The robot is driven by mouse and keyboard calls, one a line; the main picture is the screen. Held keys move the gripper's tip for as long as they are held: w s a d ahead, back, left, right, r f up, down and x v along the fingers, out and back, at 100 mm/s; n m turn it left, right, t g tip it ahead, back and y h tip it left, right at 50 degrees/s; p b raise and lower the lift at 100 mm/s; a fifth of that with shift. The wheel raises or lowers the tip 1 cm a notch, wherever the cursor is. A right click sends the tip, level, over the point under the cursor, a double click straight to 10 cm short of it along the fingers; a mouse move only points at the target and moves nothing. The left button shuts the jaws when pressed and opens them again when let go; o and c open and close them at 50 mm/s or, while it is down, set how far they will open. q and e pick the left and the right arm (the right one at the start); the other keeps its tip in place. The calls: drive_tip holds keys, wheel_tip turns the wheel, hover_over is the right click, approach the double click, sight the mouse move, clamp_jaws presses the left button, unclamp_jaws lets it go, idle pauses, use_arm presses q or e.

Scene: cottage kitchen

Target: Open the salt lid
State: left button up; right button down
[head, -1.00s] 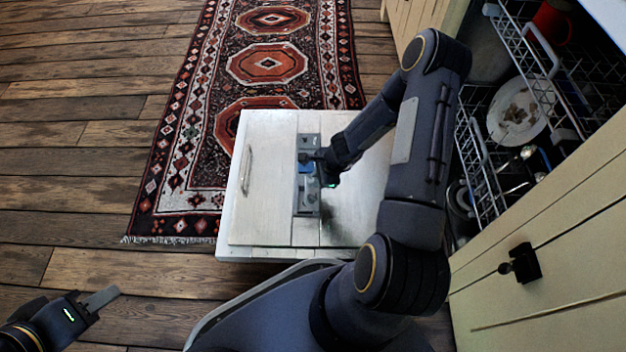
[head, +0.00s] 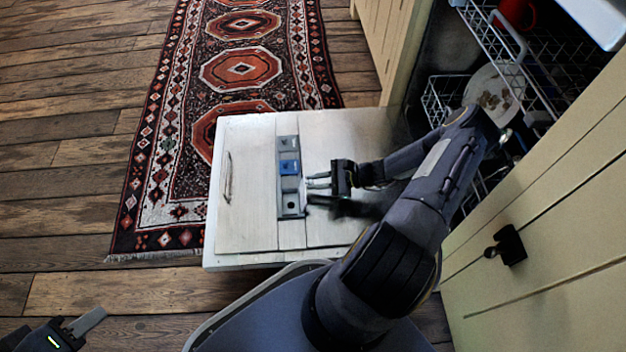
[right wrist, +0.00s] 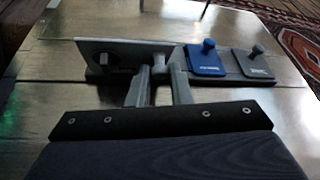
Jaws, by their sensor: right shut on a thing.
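A grey dispenser strip (head: 281,205) with several small lids lies on the open dishwasher door. Its blue lid (head: 289,167) has an upright knob and also shows in the right wrist view (right wrist: 206,62). A dark grey lid (right wrist: 259,66) with a knob is beside it. A lighter grey panel (right wrist: 124,49) is left of the blue lid, with a dark knob (right wrist: 103,61) near its left end. My right gripper (head: 312,181) is shut on a small grey knob (right wrist: 160,67) by that panel's right end. The lid labels are too small to read. My left gripper (head: 88,322) hangs at lower left, away from the door.
The door's panel (head: 248,210) has a handle (head: 228,178) near its left edge. Dishwasher racks (head: 520,62) with a plate (head: 490,100) stand at right, beside a cream cabinet front (head: 540,240). A patterned rug (head: 240,68) covers the wooden floor beyond the door.

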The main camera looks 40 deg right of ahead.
drive_tip(key=shift+s+d+f+t+y, duration=0.1)
drive_tip(key=shift+f+t+y, duration=0.2)
drive_tip(key=shift+y, duration=0.2)
drive_tip(key=c, duration=1.3)
unclamp_jaws()
drive_tip(key=shift+d, duration=0.1)
drive_tip(key=p+v, duration=0.2)
drive_tip(key=v, duration=0.5)
drive_tip(key=shift+s+d, duration=0.2)
drive_tip(key=shift+s, duration=0.1)
